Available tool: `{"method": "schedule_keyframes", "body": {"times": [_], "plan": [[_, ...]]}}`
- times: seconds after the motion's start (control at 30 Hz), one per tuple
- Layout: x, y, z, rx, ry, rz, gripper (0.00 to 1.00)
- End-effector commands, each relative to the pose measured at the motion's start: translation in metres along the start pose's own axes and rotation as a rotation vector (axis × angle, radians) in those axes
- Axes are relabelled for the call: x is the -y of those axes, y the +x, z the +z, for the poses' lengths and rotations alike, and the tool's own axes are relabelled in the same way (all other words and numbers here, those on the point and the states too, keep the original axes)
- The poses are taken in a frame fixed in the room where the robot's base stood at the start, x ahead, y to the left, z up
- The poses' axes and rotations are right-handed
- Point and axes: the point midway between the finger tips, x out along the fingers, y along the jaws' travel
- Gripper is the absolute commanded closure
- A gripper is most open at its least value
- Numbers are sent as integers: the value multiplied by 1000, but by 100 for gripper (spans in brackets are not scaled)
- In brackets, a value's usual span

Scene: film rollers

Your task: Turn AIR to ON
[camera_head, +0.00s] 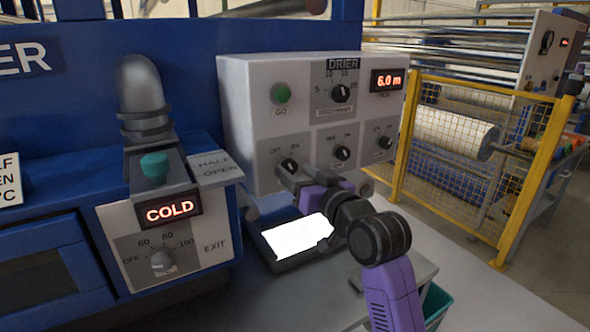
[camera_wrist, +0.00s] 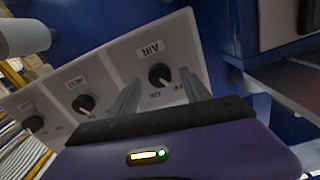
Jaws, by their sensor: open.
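The AIR knob (camera_wrist: 160,76) is a round black dial on a pale panel, under a printed AIR label (camera_wrist: 150,50) in the wrist view. OFF and ON marks are printed beside it. A pale line shows on the knob, but I cannot tell surely which mark it points to. In the head view the knob (camera_head: 290,165) is at the lower left of the DRIER panel (camera_head: 240,110). My gripper (camera_wrist: 160,88) is open, with one finger on either side of the knob in the wrist view. I cannot tell whether the fingers touch it. It also reaches the panel in the head view (camera_head: 299,178).
Two similar knobs (camera_wrist: 84,103) (camera_wrist: 34,123) sit in a row beside AIR. A black tray (camera_head: 268,246) with a bright white sheet lies below the panel. A COLD display box (camera_head: 168,212) stands left. A yellow mesh fence (camera_head: 402,150) stands right.

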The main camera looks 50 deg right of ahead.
Motion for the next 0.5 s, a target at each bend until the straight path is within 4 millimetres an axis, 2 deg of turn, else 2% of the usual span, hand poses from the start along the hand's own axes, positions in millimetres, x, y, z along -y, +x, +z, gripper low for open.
{"method": "schedule_keyframes", "body": {"times": [0.13, 0.4, 0.5], "plan": [[0, 10, 0, 1, 0, 0, 45], [0, 11, 0, 0, 0, 0, 45], [0, 11, 0, 0, 0, 0, 62]]}}
